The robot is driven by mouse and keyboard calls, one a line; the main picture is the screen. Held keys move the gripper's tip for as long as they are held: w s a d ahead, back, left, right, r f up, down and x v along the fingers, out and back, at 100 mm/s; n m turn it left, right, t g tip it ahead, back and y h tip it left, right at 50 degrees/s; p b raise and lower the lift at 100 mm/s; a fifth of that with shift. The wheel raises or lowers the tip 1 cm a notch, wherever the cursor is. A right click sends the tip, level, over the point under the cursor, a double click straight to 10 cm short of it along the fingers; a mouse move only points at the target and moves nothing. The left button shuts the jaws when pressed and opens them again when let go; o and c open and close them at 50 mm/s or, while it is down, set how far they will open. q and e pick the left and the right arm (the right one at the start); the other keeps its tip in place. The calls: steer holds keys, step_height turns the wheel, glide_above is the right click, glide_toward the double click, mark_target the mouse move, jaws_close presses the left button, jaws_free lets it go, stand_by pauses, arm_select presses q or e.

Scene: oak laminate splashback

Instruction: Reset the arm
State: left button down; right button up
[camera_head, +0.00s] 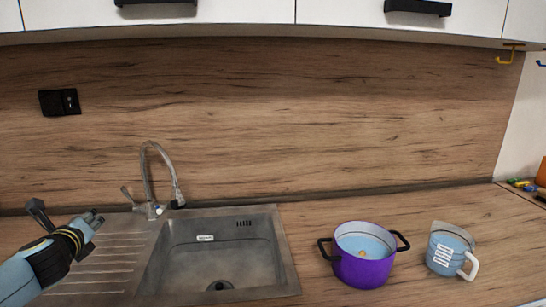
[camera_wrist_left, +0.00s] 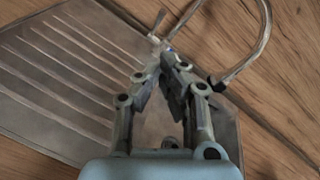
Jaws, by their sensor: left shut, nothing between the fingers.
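My left gripper (camera_head: 96,218) comes in from the lower left of the head view. It is above the ribbed drainboard of the sink, to the left of the faucet. In the left wrist view, its two fingers (camera_wrist_left: 172,62) meet at the tips, and nothing shows between them. The fingers overlap part of the drainboard (camera_wrist_left: 50,75) in that view. My right gripper is in neither view.
The faucet (camera_head: 149,175) rises behind the sink basin (camera_head: 222,265). A purple pot (camera_head: 362,270) with light blue contents and a measuring jug (camera_head: 449,250) stand on the right counter. White cabinets (camera_head: 215,12) hang above. Counter between sink and pot is clear.

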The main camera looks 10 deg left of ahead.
arm_select(q)
steer(key=s+d+n+g+h, duration=0.3)
steer(key=s+d+n+g, duration=0.2)
steer(key=s+d+n, duration=1)
steer(key=s+d+n+g+h, duration=0.4)
steer(key=s+d+n, duration=0.6)
steer(key=s, duration=0.9)
step_height(320, 180, down, 37)
steer(key=a+m+g+y+b, duration=0.1)
steer(key=g+b, duration=0.1)
steer(key=b, duration=1)
steer(key=s+f+b, duration=0.4)
steer(key=s+f, duration=0.2)
steer(key=f, duration=0.3)
steer(key=s+a+f+g+b, duration=0.1)
steer(key=s+f+b, duration=0.3)
steer(key=s+f, duration=0.3)
steer(key=s+f+b, duration=0.4)
steer(key=s+f, duration=0.3)
steer(key=f, duration=0.6)
steer(key=shift+s+a+f+g, duration=0.2)
steer(key=shift+g, duration=0.2)
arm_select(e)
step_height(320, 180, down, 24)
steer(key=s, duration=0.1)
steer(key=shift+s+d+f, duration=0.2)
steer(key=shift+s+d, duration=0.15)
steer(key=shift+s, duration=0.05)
